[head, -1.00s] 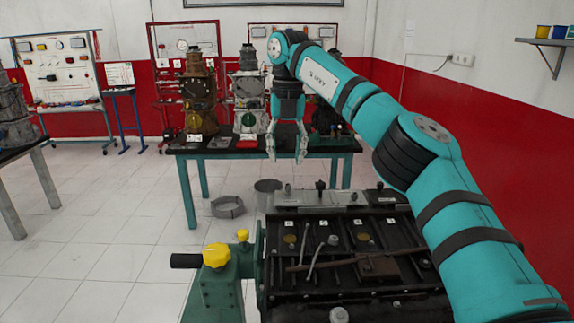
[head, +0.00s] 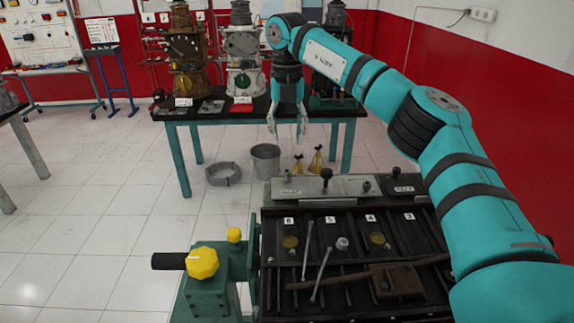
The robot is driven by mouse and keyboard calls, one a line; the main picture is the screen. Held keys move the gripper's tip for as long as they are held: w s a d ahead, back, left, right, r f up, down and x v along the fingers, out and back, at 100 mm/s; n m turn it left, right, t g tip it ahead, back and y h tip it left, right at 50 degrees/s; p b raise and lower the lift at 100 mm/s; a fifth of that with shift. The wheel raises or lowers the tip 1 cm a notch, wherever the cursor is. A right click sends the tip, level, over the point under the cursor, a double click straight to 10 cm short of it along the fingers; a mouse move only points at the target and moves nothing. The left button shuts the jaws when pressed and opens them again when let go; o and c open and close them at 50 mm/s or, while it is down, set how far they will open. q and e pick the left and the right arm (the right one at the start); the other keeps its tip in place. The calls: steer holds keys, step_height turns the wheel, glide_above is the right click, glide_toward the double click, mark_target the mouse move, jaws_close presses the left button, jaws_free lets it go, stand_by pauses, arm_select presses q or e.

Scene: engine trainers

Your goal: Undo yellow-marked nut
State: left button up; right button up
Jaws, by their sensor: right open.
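The dark engine block (head: 345,270) lies in front of me, its top marked with small number plates. A silver nut or bolt head (head: 342,243) stands on it, between a left yellowish disc (head: 290,241) and a right yellowish disc (head: 377,238). I cannot tell which part is the yellow-marked nut. My right gripper (head: 287,132) hangs fingers down, open and empty. In the picture it is above the far edge of the engine, in front of the back table, clear of the engine. My left gripper is out of view.
A green stand with a large yellow knob (head: 202,262) and a small yellow knob (head: 234,235) is left of the engine. Two thin rods and a brown bar (head: 395,280) lie across the engine top. A bucket (head: 265,160) stands on the floor beyond. A table (head: 185,130) holds several engines.

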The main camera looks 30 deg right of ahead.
mark_target(287, 171)
step_height(287, 171, down, 7)
steer(key=shift+f+p, duration=0.1)
steer(key=shift+p, duration=0.8)
step_height(287, 171, down, 2)
steer(key=shift+f+p, duration=0.1)
steer(key=shift+p, duration=0.2)
steer(key=shift+f, duration=0.45)
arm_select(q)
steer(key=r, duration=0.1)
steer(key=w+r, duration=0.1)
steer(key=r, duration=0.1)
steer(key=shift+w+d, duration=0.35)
arm_select(e)
jaws_close()
